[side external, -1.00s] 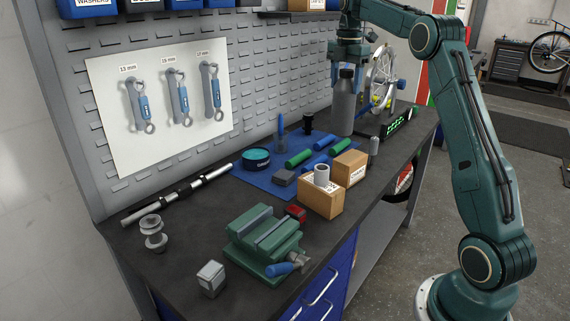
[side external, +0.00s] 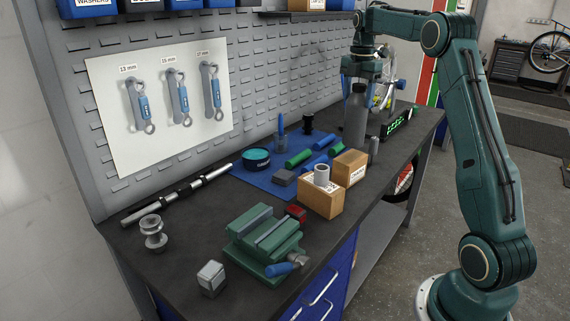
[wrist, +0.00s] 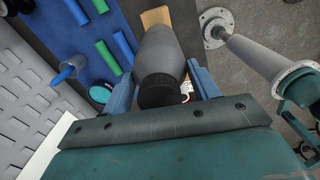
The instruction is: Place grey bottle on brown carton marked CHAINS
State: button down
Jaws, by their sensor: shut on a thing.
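My gripper (side external: 358,84) is shut on the grey bottle (side external: 355,120), upright, gripped near its black cap. The bottle is at the bench's far end, beyond the cartons; I cannot tell whether its base touches anything. In the wrist view the bottle (wrist: 163,50) lies between the gripper's blue fingers (wrist: 164,88). Two brown cartons stand near the bench's front edge: a nearer one (side external: 318,200) with a light grey hollow cylinder (side external: 321,175) on it, and a farther one (side external: 349,168) with a bare top. Their labels are too small to read. Part of a carton (wrist: 155,18) shows beyond the bottle in the wrist view.
A small grey cylinder (side external: 374,147) stands close to the bottle. A blue mat (side external: 255,178) holds green and blue rolls and a teal tin (side external: 256,159). A green vise (side external: 264,240) is nearer. A wheel stand (side external: 384,90) is behind the bottle.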

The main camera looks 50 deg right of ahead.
aim_at(357, 108)
jog(key=shift+f, duration=0.3)
jog(key=shift+f, duration=1.85)
jog(key=shift+c, duration=2)
grip_release()
jog(key=shift+f, duration=0.1)
jog(key=shift+r, duration=6.1)
